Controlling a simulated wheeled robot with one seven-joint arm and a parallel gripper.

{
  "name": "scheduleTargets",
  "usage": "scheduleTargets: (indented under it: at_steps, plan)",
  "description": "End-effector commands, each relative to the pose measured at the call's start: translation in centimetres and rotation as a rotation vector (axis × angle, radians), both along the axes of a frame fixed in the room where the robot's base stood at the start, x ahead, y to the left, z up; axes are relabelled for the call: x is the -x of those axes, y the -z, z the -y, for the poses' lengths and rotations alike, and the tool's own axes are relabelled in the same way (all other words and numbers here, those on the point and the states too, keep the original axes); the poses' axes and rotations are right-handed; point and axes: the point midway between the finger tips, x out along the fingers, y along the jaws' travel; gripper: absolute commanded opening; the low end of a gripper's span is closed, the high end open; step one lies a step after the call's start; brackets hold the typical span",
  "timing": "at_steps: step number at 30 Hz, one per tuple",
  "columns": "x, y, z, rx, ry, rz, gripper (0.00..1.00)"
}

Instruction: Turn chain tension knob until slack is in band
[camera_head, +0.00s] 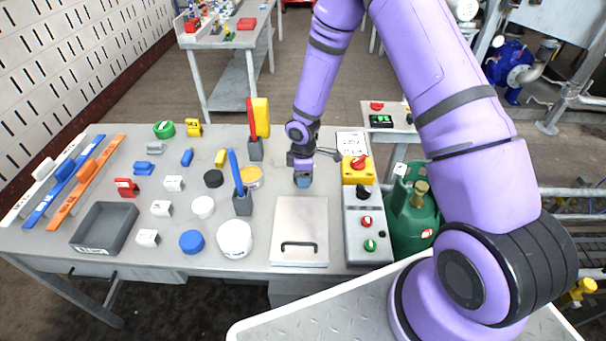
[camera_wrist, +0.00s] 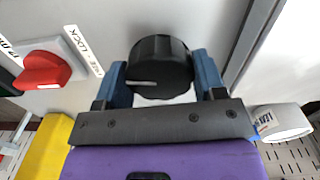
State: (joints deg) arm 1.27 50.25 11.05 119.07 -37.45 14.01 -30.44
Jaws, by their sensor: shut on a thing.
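In the wrist view a round black knob (camera_wrist: 160,66) with a white pointer line sits between the two blue fingers of my gripper (camera_wrist: 166,80). The fingers touch it on both sides. Its pointer line lies nearly level and points left in that picture. In the head view my gripper (camera_head: 303,179) is at the back edge of a grey lidded box on the bench, and the knob in its grip is hidden there. No chain and no slack band can be made out in either view.
A red switch (camera_wrist: 42,70) with a lock label lies left of the knob. The grey box (camera_head: 300,222) with a black handle stands in front. A control panel (camera_head: 352,210) and a yellow box (camera_head: 349,176) stand to the right. Several caps and small parts fill the bench's left.

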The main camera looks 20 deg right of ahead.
Motion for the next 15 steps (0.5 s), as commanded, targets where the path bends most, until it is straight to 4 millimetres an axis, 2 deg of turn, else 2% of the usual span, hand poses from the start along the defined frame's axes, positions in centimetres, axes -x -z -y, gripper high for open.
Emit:
scheduleTargets:
  at_steps: [7, 15]
  plan:
    - [0.0, 0.01, 0.07, 0.0, -0.107, 0.0, 0.4]
    - [0.01, 0.01, 0.05, 0.001, -0.148, -0.001, 0.4]
